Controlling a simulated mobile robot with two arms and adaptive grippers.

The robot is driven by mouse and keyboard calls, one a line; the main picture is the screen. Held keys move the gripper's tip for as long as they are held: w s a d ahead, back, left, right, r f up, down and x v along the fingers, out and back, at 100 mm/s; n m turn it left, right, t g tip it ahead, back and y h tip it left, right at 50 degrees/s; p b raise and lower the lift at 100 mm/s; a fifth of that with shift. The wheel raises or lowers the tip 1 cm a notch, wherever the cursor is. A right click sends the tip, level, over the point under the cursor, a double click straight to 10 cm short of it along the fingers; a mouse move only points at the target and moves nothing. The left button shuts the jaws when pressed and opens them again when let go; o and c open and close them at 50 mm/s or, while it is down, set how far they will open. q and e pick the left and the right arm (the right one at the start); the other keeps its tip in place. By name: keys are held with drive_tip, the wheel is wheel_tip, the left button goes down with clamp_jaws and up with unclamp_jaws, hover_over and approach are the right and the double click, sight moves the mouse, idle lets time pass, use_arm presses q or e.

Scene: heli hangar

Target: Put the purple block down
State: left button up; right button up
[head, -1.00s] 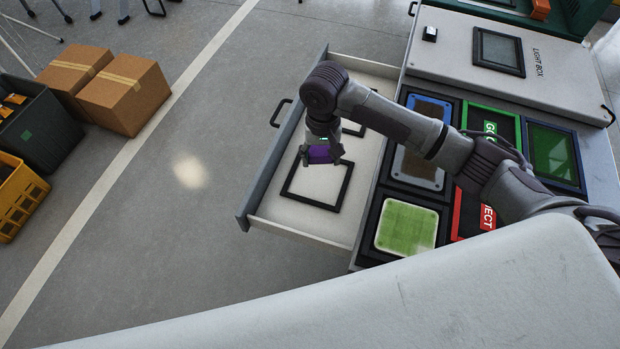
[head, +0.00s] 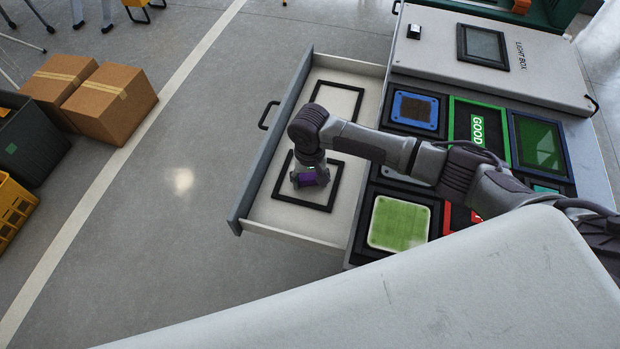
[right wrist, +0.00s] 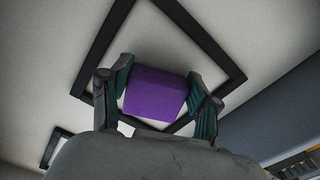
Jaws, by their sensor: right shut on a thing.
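The purple block (head: 308,179) is between the fingers of my right gripper (head: 309,181), which is shut on it. In the right wrist view the block (right wrist: 155,95) sits between the two dark fingers of the gripper (right wrist: 160,98). The block is over the near black square frame (head: 335,187) in the open drawer (head: 290,229). I cannot tell whether it touches the drawer floor. That frame also shows in the right wrist view (right wrist: 196,34). My left gripper is not in view.
A second black frame (head: 350,91) lies farther back in the drawer, its middle bare. Right of the drawer is the light box (head: 430,45) with blue, green and red framed places. Cardboard boxes (head: 112,103) and a yellow crate (head: 14,207) stand on the floor at left.

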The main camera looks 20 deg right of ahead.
sight(310, 179)
drive_tip(key=shift+f, duration=0.1)
drive_tip(key=o, duration=1.1)
wheel_tip(310, 179, up, 12)
drive_tip(key=shift+w+r, duration=0.1)
drive_tip(key=shift+r, duration=0.05)
